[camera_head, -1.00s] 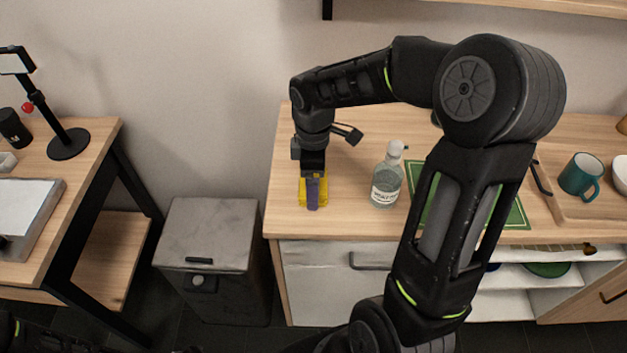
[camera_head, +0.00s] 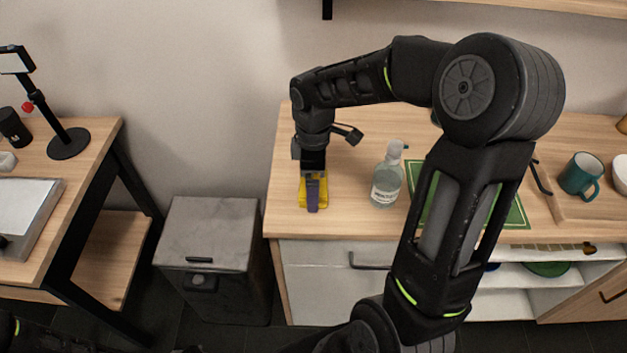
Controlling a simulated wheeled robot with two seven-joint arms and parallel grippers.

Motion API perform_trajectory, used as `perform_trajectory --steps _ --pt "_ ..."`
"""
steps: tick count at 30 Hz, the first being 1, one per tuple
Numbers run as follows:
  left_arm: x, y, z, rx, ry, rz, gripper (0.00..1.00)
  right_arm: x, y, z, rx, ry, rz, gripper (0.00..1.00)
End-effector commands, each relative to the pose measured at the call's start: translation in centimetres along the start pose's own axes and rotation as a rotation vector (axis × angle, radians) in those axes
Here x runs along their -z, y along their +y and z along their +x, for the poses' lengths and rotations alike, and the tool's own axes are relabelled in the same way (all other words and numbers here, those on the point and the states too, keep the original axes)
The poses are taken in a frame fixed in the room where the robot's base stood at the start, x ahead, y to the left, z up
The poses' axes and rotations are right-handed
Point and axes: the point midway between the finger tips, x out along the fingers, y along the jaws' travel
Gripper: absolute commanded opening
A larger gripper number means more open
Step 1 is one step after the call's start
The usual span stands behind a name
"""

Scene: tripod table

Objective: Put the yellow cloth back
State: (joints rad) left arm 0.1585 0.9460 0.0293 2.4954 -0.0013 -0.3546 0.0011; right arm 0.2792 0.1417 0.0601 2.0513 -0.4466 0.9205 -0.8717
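The yellow cloth (camera_head: 324,199) lies on the left end of the wooden counter (camera_head: 285,222). My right gripper (camera_head: 313,196) points down right over it, with yellow showing on both sides of the fingers. My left gripper is not in view; only a bit of dark arm shows at the bottom left.
A clear bottle (camera_head: 386,180) stands just right of the cloth. A green board (camera_head: 515,215) lies behind my arm. A teal mug (camera_head: 580,176) sits on a tray farther right. A grey bin (camera_head: 208,235) stands left of the counter.

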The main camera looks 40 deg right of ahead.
Motion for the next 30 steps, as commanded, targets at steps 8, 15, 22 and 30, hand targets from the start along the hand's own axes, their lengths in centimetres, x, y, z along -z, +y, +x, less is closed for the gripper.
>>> perform_trajectory --steps 8,15,22,30 --pt "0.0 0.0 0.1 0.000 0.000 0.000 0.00 0.1 0.1 -4.8 -0.006 0.003 0.000 1.00" --pt "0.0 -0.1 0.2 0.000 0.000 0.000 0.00 0.1 0.1 -9.5 -0.005 0.003 -0.001 1.00" --pt "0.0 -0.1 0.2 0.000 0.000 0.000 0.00 0.1 0.0 -11.4 0.000 0.002 -0.002 1.00" --pt "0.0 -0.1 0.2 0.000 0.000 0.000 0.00 0.0 0.0 -11.5 0.000 0.001 -0.001 1.00"
